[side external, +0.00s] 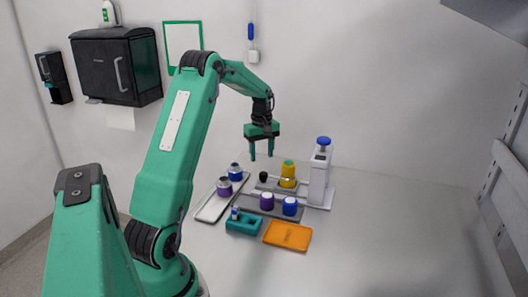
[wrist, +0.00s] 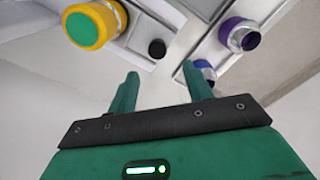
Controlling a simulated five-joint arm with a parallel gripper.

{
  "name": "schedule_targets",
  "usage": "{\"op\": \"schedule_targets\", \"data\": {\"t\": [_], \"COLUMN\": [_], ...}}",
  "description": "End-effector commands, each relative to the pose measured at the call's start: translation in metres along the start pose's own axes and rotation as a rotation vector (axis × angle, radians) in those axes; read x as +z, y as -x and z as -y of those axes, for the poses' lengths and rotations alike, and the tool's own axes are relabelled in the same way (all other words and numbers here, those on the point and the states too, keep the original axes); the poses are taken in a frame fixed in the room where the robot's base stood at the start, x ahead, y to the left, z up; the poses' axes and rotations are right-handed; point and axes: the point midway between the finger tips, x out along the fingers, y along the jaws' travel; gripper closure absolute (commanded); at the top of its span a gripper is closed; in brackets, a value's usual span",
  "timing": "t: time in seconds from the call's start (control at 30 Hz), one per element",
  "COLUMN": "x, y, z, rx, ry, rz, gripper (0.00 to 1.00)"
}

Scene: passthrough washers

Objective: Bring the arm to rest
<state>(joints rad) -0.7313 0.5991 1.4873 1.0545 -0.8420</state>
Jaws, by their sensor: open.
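My gripper (side external: 261,149) is at the end of my raised green arm in the side external view. It hangs above the group of items on the table, pointing down, apart from them. Its two fingers are spread and nothing is between them. In the wrist view my gripper (wrist: 160,88) also shows two parted green fingers with an empty gap. Below it in that view are a yellow cylinder with a green top (wrist: 88,27), a small black knob (wrist: 157,48) and a purple-banded metal piece (wrist: 241,36).
A grey tray (side external: 212,206) holds purple and blue pieces. A dark plate (side external: 270,214) carries purple and blue capped pieces. A teal holder (side external: 243,226) and an orange tray (side external: 288,236) lie in front. A white press-like unit (side external: 319,178) stands behind right. The right side is clear.

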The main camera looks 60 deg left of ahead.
Motion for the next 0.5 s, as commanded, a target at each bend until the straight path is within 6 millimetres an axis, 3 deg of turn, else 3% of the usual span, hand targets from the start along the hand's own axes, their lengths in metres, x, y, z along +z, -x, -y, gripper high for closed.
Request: {"op": "schedule_targets", "data": {"t": [0.5], "x": [0.0057], "y": [0.0076], "z": [-0.0014], "rx": [0.005], "ry": [-0.019], "rz": [-0.005], "gripper": [0.50]}}
